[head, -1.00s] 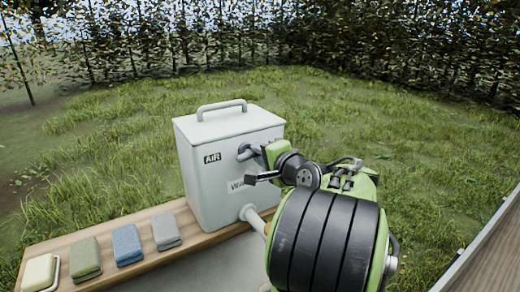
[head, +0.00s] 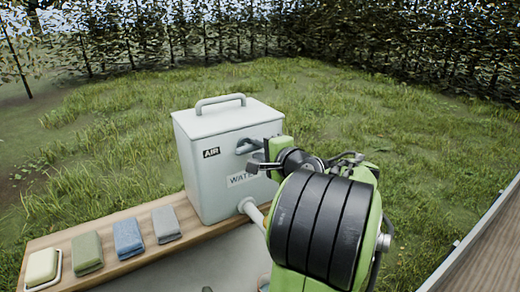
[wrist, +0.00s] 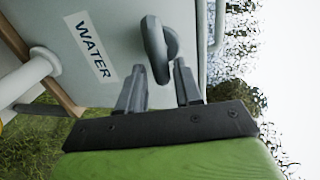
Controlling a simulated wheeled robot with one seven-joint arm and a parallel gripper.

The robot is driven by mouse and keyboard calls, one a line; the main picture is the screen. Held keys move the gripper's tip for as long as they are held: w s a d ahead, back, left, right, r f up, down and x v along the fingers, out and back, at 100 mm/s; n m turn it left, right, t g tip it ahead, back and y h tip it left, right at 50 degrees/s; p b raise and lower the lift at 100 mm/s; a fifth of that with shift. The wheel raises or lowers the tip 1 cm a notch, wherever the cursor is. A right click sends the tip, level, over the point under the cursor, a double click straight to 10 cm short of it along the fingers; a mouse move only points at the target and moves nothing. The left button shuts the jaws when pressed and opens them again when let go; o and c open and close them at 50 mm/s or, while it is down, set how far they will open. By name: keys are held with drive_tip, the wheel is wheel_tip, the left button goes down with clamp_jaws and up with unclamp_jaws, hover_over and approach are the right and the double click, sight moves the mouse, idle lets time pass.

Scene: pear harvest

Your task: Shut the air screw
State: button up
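The air screw (head: 248,147) is a grey lever-like handle on the front of the pale grey water tank (head: 205,185), to the right of the AIR label (head: 211,152). In the wrist view the air screw (wrist: 154,50) stands out from the tank wall near the top middle. My gripper (wrist: 158,80) is open, with one finger on each side of the screw's near end in that view. I see no finger clearly touching it. In the head view my gripper (head: 262,166) is just below and right of the screw, partly hidden by my arm.
A white spout pipe (head: 254,213) leaves the tank low down, under the WATER label (head: 242,180). A soap bar (head: 42,266) and folded green (head: 87,252), blue (head: 128,240) and grey (head: 166,223) cloths lie along the wooden shelf (head: 105,224). Grass lies behind.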

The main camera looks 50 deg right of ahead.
drive_tip(key=shift+o, duration=0.7)
drive_tip(key=b+v, duration=0.3)
drive_tip(key=v, duration=1.2)
drive_tip(key=shift+s, duration=0.4)
drive_tip(key=shift+a+r, duration=0.1)
